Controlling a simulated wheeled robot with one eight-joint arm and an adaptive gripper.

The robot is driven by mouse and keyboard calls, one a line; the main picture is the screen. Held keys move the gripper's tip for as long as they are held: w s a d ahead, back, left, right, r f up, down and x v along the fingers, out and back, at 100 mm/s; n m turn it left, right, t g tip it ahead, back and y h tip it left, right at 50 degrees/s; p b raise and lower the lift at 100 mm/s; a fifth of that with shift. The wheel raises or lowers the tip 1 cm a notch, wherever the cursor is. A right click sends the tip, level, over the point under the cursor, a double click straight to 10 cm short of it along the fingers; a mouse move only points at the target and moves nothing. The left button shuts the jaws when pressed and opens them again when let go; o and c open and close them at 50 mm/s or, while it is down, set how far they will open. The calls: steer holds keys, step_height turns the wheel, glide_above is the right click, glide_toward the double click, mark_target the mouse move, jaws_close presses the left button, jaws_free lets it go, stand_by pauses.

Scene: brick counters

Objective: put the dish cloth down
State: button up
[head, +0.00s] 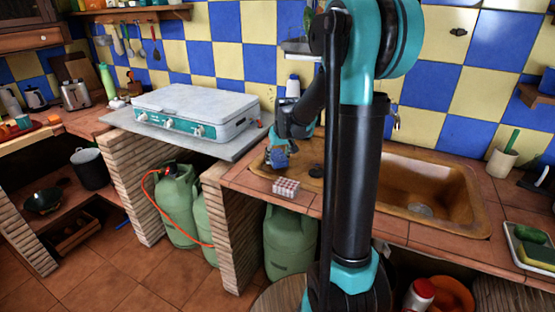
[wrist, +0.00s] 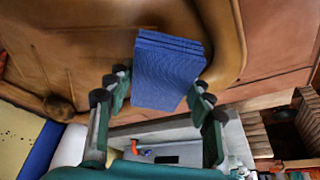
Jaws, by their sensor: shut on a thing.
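The dish cloth is a folded blue cloth (wrist: 168,68) between the two fingers of my gripper (wrist: 160,88) in the wrist view. My gripper is shut on it. In the head view, my gripper (head: 281,148) points down over the left end of the brown sink unit, and the blue cloth (head: 278,161) shows at its tips. Whether the cloth touches the surface below I cannot tell. My arm hides part of the sink unit in the head view.
A small red-and-white box (head: 286,187) sits on the tiled counter edge in front of the gripper. The sink bowl (head: 425,190) is to the right. A white gas stove (head: 195,110) stands at the left. A tray (head: 526,246) with green things is at the far right.

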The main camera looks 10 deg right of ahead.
steer(key=shift+f, duration=0.4)
steer(key=shift+f, duration=0.2)
steer(key=o, duration=1.3)
steer(key=shift+r, duration=0.1)
steer(key=v, duration=1.2)
steer(key=shift+r, duration=0.1)
